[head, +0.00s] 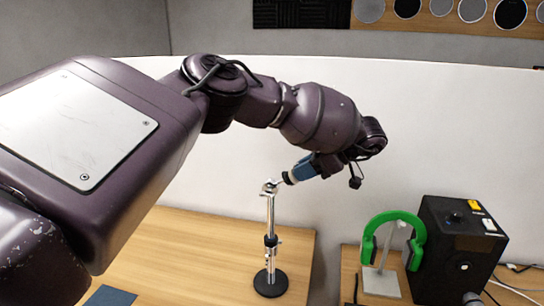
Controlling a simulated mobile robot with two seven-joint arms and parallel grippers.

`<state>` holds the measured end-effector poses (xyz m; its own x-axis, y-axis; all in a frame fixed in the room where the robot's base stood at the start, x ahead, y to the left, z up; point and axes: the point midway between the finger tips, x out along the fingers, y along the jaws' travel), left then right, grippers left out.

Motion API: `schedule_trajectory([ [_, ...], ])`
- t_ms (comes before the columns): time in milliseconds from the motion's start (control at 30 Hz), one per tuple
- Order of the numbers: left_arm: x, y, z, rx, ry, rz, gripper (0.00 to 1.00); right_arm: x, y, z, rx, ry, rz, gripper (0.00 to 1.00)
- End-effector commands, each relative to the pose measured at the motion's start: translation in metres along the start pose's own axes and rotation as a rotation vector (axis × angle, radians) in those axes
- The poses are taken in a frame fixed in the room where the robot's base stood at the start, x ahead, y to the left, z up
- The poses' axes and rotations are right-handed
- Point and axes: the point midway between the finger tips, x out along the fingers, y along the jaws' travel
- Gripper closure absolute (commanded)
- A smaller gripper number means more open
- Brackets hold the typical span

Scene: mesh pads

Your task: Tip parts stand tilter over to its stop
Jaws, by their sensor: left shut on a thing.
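The parts stand (270,222) is upright on the wooden table, with a chrome pole and a round black base (270,284). Its tilter (269,188) is the small metal joint at the top of the pole. My left gripper (289,178) reaches down from the upper right to the tilter, beside the top of the pole. It is shut on the tilter's end; the fingertips are small here and the exact contact is hard to make out. A blue section shows just behind the fingertips. How far the tilter leans is unclear. My right gripper is not in view.
Green headphones (420,232) hang on a stand at the right, next to a black box (456,245) with knobs. Cables lie at the far right. A dark blue mat (110,296) lies at the lower left. A gap separates the two tables.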

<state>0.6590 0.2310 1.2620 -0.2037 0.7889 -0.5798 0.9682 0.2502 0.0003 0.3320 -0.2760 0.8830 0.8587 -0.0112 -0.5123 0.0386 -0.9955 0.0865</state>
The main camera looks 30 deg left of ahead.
Motion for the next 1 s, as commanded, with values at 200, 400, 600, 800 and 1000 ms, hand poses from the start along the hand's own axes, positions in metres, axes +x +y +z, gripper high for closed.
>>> schedule_trajectory([
  [200,0.003,-0.001,0.016,0.004,0.131,0.0,1.0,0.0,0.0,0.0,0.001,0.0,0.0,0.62],
  [400,0.004,-0.001,0.024,0.004,0.226,-0.001,1.0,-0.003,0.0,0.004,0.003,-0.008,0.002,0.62],
  [600,0.004,-0.001,0.026,0.004,0.248,-0.003,1.0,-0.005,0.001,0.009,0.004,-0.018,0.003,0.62],
  [800,0.004,-0.001,0.025,0.004,0.248,-0.003,1.0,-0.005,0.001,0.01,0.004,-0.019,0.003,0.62],
  [1000,0.005,-0.001,0.03,0.003,0.297,-0.001,1.0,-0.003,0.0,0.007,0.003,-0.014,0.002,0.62],
])
